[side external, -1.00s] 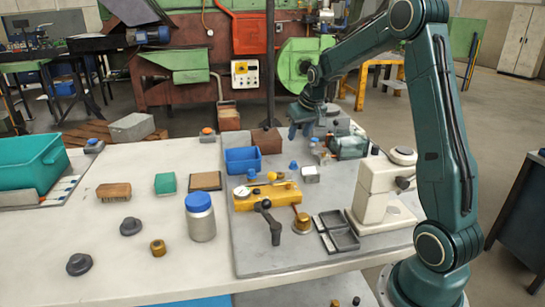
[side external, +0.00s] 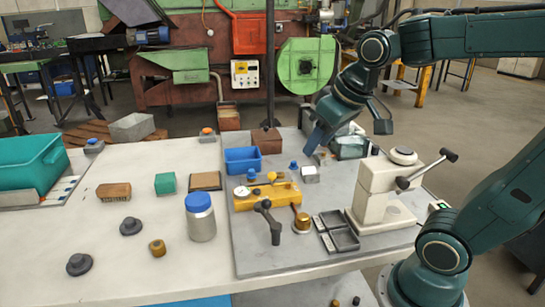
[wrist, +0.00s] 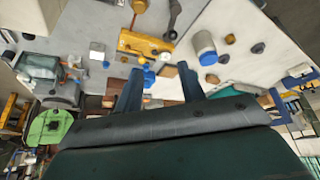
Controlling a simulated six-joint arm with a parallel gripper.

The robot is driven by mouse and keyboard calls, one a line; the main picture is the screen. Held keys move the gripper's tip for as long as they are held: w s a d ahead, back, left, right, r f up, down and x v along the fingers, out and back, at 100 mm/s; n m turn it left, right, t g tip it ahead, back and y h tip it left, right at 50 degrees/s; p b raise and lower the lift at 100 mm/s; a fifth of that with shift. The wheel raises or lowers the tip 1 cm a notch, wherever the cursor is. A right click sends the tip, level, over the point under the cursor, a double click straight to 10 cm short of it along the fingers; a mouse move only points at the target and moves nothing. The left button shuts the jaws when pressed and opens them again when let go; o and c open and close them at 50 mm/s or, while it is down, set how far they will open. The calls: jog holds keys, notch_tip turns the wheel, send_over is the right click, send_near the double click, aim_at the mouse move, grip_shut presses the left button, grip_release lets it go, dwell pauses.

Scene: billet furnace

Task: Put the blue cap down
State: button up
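A small blue cap (side external: 293,165) stands on the grey plate behind the yellow fixture, near a small silver block. A second small blue piece (side external: 252,174) sits at the back left of the yellow fixture (side external: 262,196). I cannot tell which one the task means. My gripper (side external: 313,147) hangs above the back of the plate, tilted, apart from both. In the wrist view my gripper (wrist: 160,70) has its two blue fingers spread wide, with no object held between them. Small blue pieces show on the plate beyond the fingertips.
A blue bin (side external: 242,160) stands at the plate's back left. A white press (side external: 380,192) with a long handle stands at the right. A jar with a blue lid (side external: 200,216) is left of the plate. The front left table has free room.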

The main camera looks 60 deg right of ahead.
jog(key=s+a+f+n, duration=0.1)
jog(key=s+a, duration=0.3)
jog(key=s, duration=0.4)
jog(key=shift+s+f+y, duration=0.25)
jog(key=shift+f+y, duration=0.1)
jog(key=shift+y, duration=0.05)
